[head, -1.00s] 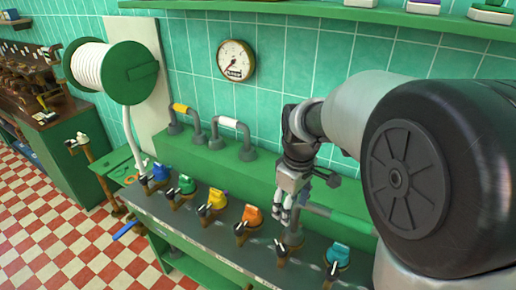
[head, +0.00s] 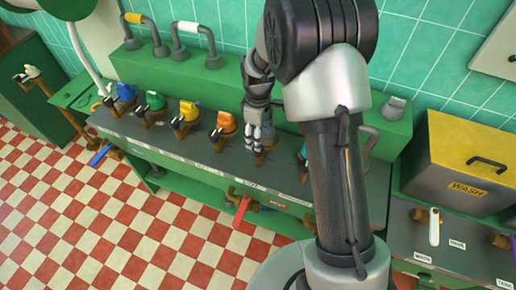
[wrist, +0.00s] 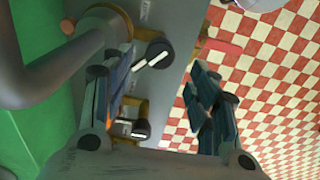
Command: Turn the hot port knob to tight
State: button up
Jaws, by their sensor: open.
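A row of brass valves with dark knobs runs along the grey bench top (head: 200,150). In the head view my gripper (head: 262,143) points down over one brass valve (head: 260,160), just right of the orange-topped one (head: 226,122). In the wrist view my gripper (wrist: 160,68) is open, with nothing held between its fingers. A black round knob with a white bar (wrist: 154,54) shows between and beyond the fingertips. A second black knob with a white bar (wrist: 129,127) is partly hidden behind the left finger. I cannot read which label marks the hot port.
Blue (head: 125,92), green (head: 155,101) and yellow (head: 188,110) topped valves stand to the left. A red handle (head: 241,211) hangs below the bench front. A yellow-lidded wash box (head: 480,150) stands at right. A thick grey pipe (wrist: 60,60) is close on the left in the wrist view.

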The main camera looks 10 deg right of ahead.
notch_tip(320, 180, down, 6)
jog(key=shift+f+b, duration=0.2)
jog(key=shift+b, duration=0.45)
jog(key=c, duration=1.1)
